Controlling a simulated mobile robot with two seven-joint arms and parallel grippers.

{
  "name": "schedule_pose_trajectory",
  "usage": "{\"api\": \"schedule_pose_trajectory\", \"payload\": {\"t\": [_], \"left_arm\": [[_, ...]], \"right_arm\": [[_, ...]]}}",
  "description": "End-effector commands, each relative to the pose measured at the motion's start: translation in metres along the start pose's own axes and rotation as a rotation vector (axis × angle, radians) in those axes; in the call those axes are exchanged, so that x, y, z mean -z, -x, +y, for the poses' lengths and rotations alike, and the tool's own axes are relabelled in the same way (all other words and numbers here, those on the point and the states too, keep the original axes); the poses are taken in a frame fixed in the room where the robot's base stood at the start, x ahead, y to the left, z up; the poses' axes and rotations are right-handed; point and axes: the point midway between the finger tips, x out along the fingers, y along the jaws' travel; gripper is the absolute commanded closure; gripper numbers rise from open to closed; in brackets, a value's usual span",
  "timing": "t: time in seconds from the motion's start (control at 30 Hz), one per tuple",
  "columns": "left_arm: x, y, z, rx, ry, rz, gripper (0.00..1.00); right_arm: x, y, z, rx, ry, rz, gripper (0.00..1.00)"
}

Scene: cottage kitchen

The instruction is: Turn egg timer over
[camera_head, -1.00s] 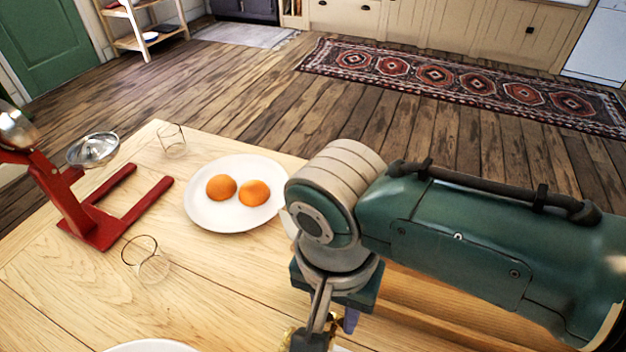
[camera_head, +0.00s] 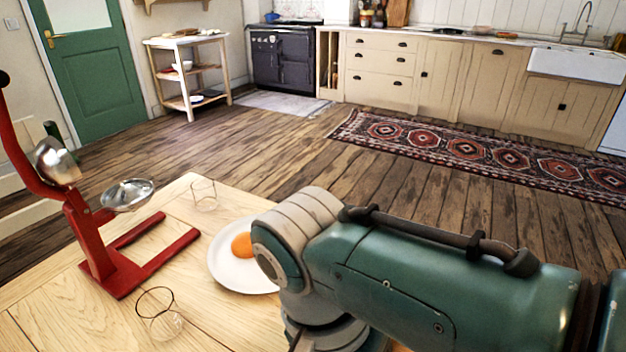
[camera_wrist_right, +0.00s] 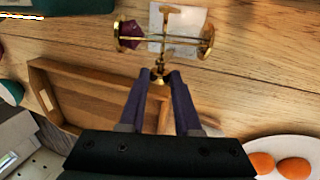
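The egg timer (camera_wrist_right: 163,37), a brass frame with dark red sand at its left end, lies across the top of the right wrist view. A small brass knob sits at its near side. My right gripper (camera_wrist_right: 160,78) points at it with its two purple fingers apart. The knob shows between or just beyond the fingertips; I cannot tell whether they touch it. In the head view the timer and right gripper are hidden behind my teal right arm or below the frame. My left gripper is not in view.
On the table are a plate (camera_head: 224,272) with oranges, a red stand (camera_head: 104,275) with metal cups, and two clear glasses (camera_head: 203,194) (camera_head: 160,315). A wooden tray (camera_wrist_right: 95,70) lies left of my right fingers, and a white card (camera_wrist_right: 190,20) lies at the timer.

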Motion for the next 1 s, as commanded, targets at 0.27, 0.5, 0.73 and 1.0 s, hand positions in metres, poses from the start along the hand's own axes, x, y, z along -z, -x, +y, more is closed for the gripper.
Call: {"api": "schedule_pose_trajectory", "payload": {"t": [0.27,0.5,0.73,1.0], "left_arm": [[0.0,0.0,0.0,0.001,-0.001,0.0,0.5],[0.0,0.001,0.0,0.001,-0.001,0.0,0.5],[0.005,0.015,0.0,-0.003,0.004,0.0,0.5],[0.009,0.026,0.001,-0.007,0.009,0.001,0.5]], "right_arm": [[0.0,0.0,0.0,-0.001,0.0,-0.001,0.4],[0.0,0.002,0.0,0.0,0.0,-0.002,0.4],[0.0,0.037,0.0,0.004,0.0,-0.001,0.4],[0.0,0.086,0.0,0.002,0.0,-0.001,0.4]]}}
